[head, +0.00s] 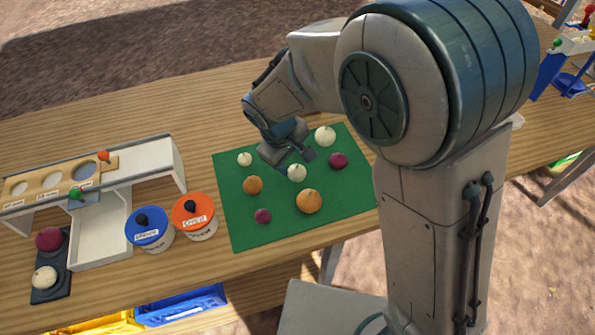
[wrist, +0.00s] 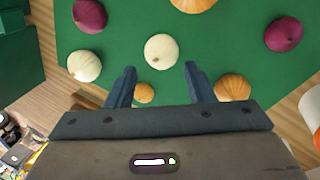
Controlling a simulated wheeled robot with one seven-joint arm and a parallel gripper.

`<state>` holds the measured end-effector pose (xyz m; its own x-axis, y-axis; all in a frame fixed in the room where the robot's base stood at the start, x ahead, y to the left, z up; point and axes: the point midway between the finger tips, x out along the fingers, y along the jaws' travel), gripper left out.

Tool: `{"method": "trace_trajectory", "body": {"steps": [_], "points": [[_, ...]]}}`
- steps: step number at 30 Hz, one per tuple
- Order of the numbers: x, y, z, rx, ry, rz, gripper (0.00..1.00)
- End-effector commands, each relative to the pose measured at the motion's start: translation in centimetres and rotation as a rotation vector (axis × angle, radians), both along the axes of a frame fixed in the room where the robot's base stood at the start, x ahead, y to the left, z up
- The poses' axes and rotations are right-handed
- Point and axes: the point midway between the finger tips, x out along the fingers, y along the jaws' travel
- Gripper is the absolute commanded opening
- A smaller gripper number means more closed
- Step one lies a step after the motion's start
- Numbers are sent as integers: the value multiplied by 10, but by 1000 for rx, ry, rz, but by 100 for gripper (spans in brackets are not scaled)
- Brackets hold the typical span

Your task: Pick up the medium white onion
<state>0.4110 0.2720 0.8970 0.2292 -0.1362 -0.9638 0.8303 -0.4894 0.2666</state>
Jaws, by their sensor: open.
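The medium white onion (head: 297,172) sits near the middle of the green mat (head: 235,227), between a smaller white onion (head: 244,159) and a larger white onion (head: 325,136) in size. My gripper (head: 296,162) is just above it, pointing down, and covers part of it in the head view. In the wrist view a white onion (wrist: 161,51), likely the same one, lies just beyond my open fingertips (wrist: 160,69), roughly centred between them. The fingers hold nothing. Another white onion (wrist: 84,66) lies to the left there.
Orange onions (head: 308,201) (head: 253,185) and red onions (head: 338,160) (head: 263,216) lie around on the mat. Blue-lidded (head: 149,229) and orange-lidded (head: 194,217) containers stand left of the mat. A white sorting rack (head: 103,240) stands farther left. Bare mat separates the onions.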

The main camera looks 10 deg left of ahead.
Motion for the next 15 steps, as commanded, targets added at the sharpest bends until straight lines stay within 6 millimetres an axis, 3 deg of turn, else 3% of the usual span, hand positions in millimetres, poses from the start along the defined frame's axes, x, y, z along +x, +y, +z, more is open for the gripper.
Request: {"method": "trace_trajectory", "body": {"steps": [15], "points": [[10, -9, -52, -2, 1, -1, 48]]}}
